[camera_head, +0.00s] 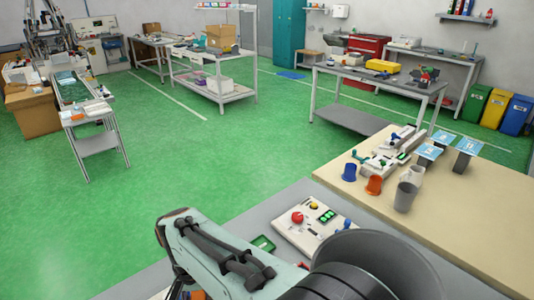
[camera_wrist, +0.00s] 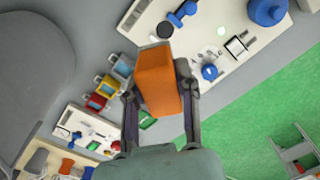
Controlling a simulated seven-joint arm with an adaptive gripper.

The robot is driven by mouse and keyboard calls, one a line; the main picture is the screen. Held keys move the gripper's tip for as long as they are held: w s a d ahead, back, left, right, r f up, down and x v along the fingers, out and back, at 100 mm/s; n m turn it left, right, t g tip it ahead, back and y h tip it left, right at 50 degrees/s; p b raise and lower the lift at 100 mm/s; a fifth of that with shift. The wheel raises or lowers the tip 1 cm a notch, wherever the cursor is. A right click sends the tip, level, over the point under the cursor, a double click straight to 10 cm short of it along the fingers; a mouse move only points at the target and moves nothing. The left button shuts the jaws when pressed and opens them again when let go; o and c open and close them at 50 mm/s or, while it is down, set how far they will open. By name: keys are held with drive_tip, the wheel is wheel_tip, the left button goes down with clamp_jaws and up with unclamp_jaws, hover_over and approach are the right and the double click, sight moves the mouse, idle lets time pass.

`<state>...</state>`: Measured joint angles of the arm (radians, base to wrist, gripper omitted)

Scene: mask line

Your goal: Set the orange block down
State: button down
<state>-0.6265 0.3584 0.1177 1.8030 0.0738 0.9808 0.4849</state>
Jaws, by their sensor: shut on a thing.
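The orange block (camera_wrist: 155,72) is held between the two fingers of my gripper (camera_wrist: 158,88) in the wrist view. The gripper is shut on it, one finger on each side. The block stands out past the fingertips and hides part of what lies behind it. In the head view my arm fills the bottom middle and mostly hides the gripper. A small orange patch shows at the bottom edge there, but I cannot tell if it is the block.
A white control box (camera_head: 312,218) with a red button stands on the grey worktop. A small green tray (camera_head: 262,243) lies beside it. Blue (camera_head: 349,172) and orange (camera_head: 373,185) cups stand on the beige table (camera_head: 470,225). In the wrist view, a white panel (camera_wrist: 222,32) carries blue parts.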

drive_tip(key=w+d+r+m, duration=0.3)
drive_tip(key=w+d+r, duration=0.2)
drive_tip(key=w+d, duration=0.25)
drive_tip(key=w+d+r+m, duration=0.2)
drive_tip(key=w+d+r, duration=0.2)
drive_tip(key=w+d, duration=0.3)
drive_tip(key=s+d+r+m, duration=0.1)
drive_tip(key=s+d+r, duration=0.2)
drive_tip(key=d+r, duration=0.75)
drive_tip(key=s+f+n, duration=0.3)
drive_tip(key=s+f, duration=0.3)
drive_tip(key=f, duration=0.5)
drive_tip(key=shift+s+a+n, duration=0.2)
drive_tip(key=shift+a+n, duration=0.2)
drive_tip(key=shift+r, duration=0.15)
